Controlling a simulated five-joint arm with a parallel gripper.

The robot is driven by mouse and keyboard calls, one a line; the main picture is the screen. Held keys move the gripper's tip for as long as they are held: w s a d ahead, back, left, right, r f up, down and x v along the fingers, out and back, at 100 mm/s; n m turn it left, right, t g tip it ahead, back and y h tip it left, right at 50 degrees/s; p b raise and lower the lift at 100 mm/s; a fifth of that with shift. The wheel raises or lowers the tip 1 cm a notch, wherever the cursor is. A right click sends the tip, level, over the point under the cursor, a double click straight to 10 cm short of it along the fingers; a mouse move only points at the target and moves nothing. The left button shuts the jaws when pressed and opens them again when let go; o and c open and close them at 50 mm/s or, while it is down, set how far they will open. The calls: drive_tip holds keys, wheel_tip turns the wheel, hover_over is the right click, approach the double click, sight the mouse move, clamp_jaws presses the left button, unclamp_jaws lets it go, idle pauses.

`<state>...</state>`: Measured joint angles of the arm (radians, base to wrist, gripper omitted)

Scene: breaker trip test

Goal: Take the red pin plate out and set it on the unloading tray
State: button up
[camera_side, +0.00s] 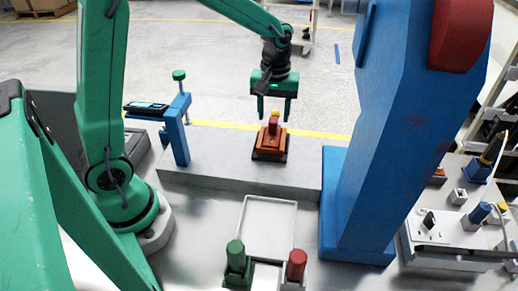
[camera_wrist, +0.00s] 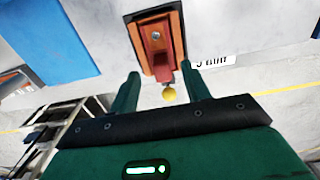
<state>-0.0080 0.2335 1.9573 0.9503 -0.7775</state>
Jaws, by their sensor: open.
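The red pin plate (camera_side: 270,143) sits on a dark base on the grey block, with a red upright part and a yellow knob on top. It also shows in the wrist view (camera_wrist: 155,40), just past my fingertips. My gripper (camera_side: 276,116) is open and points down at the plate, its fingers apart. In the wrist view, the yellow knob shows between the fingers of my gripper (camera_wrist: 160,72), with gaps on both sides; its exact depth is hard to tell. The unloading tray (camera_side: 244,225), pale and shallow, appears empty in front of the block.
A blue column (camera_side: 385,150) with a red top stands right of the plate. A blue post clamp (camera_side: 178,130) with a green knob stands left. Green (camera_side: 237,258) and red (camera_side: 296,265) capped posts stand at the tray's near side. Bare metal table lies left of the tray.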

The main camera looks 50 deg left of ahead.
sight(273, 122)
drive_tip(key=shift+s+f, duration=0.1)
drive_tip(key=shift+f, duration=2.05)
clamp_jaws()
drive_tip(key=shift+r, duration=0.1)
drive_tip(key=shift+r, duration=0.75)
drive_tip(key=r, duration=0.2)
drive_tip(key=d+r, duration=0.1)
drive_tip(key=shift+s+r, duration=0.1)
drive_tip(key=shift+s, duration=0.15)
drive_tip(key=s+d+r, duration=0.5)
drive_tip(key=d+r, duration=0.1)
drive_tip(key=d, duration=0.3)
drive_tip(key=shift+s, duration=0.2)
